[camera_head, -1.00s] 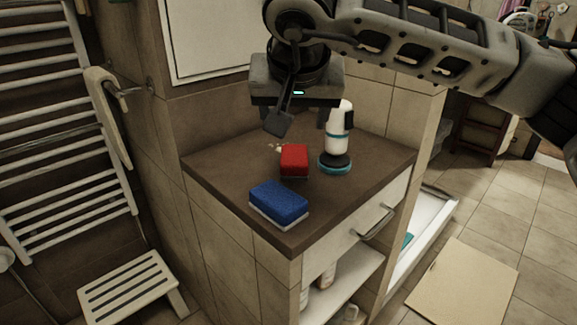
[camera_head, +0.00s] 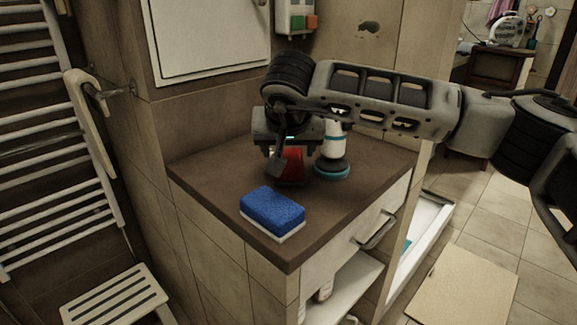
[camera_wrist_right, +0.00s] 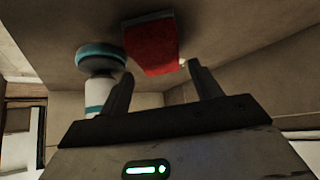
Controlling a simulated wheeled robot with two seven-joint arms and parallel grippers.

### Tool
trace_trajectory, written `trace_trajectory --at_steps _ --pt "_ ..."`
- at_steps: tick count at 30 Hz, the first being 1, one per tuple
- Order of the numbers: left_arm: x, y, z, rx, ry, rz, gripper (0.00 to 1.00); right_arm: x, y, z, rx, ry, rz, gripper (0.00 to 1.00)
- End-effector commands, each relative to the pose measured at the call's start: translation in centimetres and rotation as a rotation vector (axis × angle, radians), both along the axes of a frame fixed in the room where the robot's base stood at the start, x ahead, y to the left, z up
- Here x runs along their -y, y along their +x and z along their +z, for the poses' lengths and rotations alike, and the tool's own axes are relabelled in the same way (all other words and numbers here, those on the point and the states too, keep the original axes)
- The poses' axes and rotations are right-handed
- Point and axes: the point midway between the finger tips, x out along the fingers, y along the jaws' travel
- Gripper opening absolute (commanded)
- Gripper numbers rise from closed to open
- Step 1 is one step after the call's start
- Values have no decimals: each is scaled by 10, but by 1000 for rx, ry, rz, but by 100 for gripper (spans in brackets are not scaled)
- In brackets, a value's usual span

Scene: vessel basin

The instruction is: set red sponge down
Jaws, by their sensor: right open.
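The red sponge (camera_head: 293,167) lies on the brown countertop (camera_head: 215,180), partly hidden behind one finger of my right gripper (camera_head: 291,160). That gripper is open and close above the sponge. In the right wrist view, where the countertop is at the top, the red sponge (camera_wrist_right: 152,45) shows beyond the fingertips of my right gripper (camera_wrist_right: 160,69). It is roughly between them in the picture, and the jaws look empty. A thin pale layer shows along the sponge's far edge there. My left gripper is not in view.
A blue sponge (camera_head: 272,208) lies near the counter's front edge. The counter's left part is clear.

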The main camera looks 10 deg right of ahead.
Motion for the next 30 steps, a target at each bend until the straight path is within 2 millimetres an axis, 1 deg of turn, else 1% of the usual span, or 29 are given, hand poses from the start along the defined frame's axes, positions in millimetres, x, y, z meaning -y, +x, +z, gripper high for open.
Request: trace_trajectory --at_steps 1,3,7,10,17,18,20,21,23,24,30 --pt "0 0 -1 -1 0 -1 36 1 3 -10 -5 -1 -2 64" --pt "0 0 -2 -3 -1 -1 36 3 8 -20 -5 -1 -1 64" --pt "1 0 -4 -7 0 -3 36 4 18 -33 -4 1 -1 64" --pt "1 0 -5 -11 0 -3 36 5 22 -37 -2 0 0 64" --pt "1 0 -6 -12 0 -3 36 5 23 -38 -1 0 1 64" --pt "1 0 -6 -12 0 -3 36 5 23 -38 -1 0 0 53" --pt "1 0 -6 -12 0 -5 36 5 23 -38 -1 0 0 36" --pt "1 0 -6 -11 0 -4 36 5 23 -38 -2 0 0 31" --pt "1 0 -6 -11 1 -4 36 5 23 -37 -1 0 0 31" --pt "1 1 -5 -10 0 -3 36 5 23 -37 -2 0 0 27" --pt "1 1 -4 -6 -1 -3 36 6 23 -36 -1 1 -1 27"
